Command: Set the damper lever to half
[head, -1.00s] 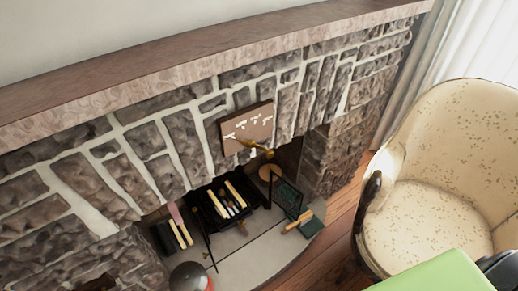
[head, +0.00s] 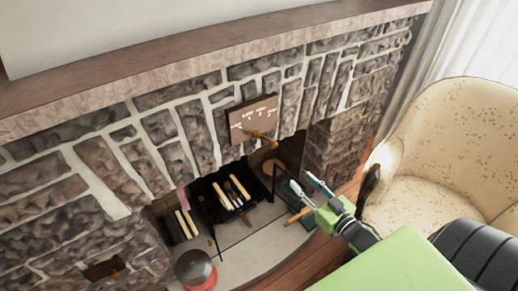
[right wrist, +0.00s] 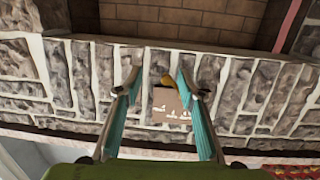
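The damper lever (head: 265,136) is a brass-coloured handle on a brown plate (head: 240,112) with white markings, fixed to the stone above the firebox. It points down and to the right across the plate's lower edge. My right gripper (head: 307,183) is open and empty, below and to the right of the lever, apart from it. In the right wrist view, the teal fingers of my right gripper (right wrist: 161,66) stand wide apart. The lever (right wrist: 168,80) and the plate (right wrist: 165,104) show between them, farther off. The lettering is too small to read. My left gripper is out of view.
A hearth (head: 250,243) lies below, with a tray of tools (head: 212,206), a grey and red round object (head: 196,270) and a green object with a wooden handle (head: 300,216). A cream armchair (head: 445,145) stands at the right. The mantel (head: 190,72) juts out above.

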